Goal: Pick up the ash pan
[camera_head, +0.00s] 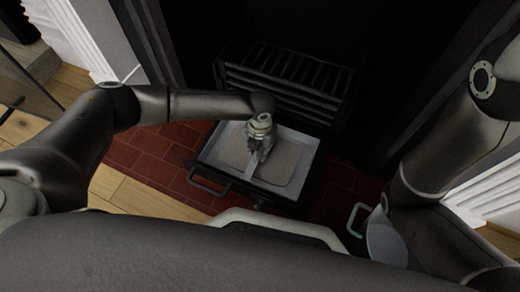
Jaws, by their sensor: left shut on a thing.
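The ash pan (304,150) is a shallow pale-grey pan with grey ash in it. It sits in a dark tray below the black fire grate (290,80). My left gripper (257,158) reaches down over the middle of the pan and is shut on a part of it, seemingly a pale narrow strip across the ash. The fingertips are small and the exact contact is hard to see. The pan looks level.
The dark tray has a looped front handle (208,187). Red hearth tiles (150,160) surround it, with wooden floor (135,200) at the left. Dark fireplace walls flank the grate.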

